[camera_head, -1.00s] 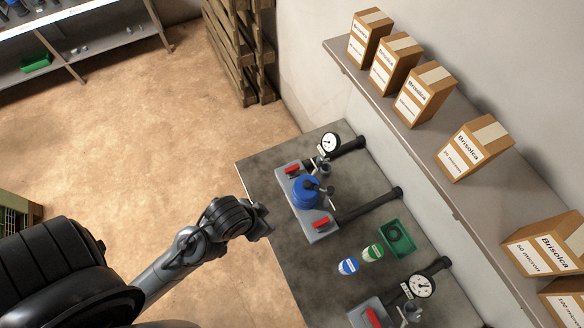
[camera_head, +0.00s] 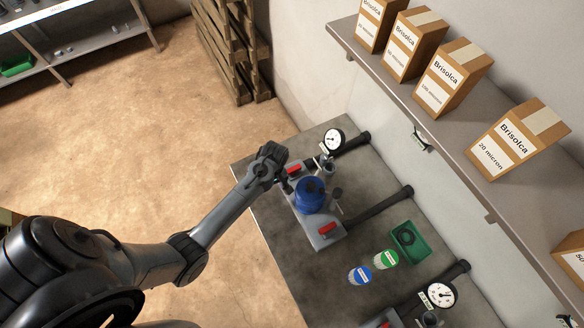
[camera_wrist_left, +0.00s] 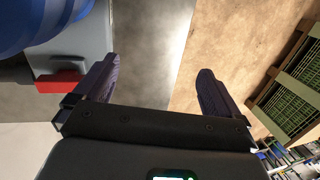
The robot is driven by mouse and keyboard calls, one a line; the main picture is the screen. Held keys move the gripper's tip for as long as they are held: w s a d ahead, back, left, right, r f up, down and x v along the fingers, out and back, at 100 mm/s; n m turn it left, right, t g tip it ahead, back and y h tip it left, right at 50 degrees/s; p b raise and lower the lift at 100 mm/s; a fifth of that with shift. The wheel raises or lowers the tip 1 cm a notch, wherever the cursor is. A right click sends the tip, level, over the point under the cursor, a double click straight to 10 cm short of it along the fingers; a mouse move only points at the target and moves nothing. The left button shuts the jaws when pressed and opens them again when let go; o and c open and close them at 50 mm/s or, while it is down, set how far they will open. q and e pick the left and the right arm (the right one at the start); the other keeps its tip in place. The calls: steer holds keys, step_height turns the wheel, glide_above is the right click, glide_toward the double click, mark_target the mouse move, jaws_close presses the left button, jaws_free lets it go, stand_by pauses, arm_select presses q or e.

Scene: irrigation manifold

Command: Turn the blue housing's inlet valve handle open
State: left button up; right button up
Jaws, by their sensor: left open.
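The blue housing (camera_head: 311,196) stands on a grey base plate on the bench, with one red handle (camera_head: 295,170) at its far end and another red handle (camera_head: 327,228) at its near end. No readable label tells which is the inlet's. My left gripper (camera_head: 284,180) is just left of the far handle. In the left wrist view its fingers (camera_wrist_left: 157,78) are open with nothing between them. A red handle (camera_wrist_left: 60,82) shows there just outside the left finger, beside the blue housing (camera_wrist_left: 38,22). My right gripper is not in view.
A pressure gauge (camera_head: 333,142) and black pipes (camera_head: 382,206) stand behind the housing. A green tray (camera_head: 410,243), a blue-labelled jar (camera_head: 360,275) and a green-labelled jar (camera_head: 386,259) are nearer. A second gauge (camera_head: 440,295) is at the lower right. Boxes (camera_head: 515,140) line the shelf above.

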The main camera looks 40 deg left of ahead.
arm_select(q)
steer(key=w+r+t+b, duration=0.1)
steer(key=w+r+b, duration=0.1)
steer(key=w, duration=0.6)
steer(key=t, duration=0.1)
glide_toward(293, 169)
steer(key=f, duration=0.3)
steer(key=f+b, duration=0.1)
steer(key=f, duration=0.3)
steer(key=shift+s+a+f, duration=0.1)
steer(key=shift+s+a, duration=0.05)
steer(key=shift+s, duration=0.05)
steer(key=shift+f, duration=0.7)
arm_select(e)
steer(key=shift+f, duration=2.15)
arm_select(q)
steer(key=c, duration=1.1)
steer(key=shift+o, duration=0.2)
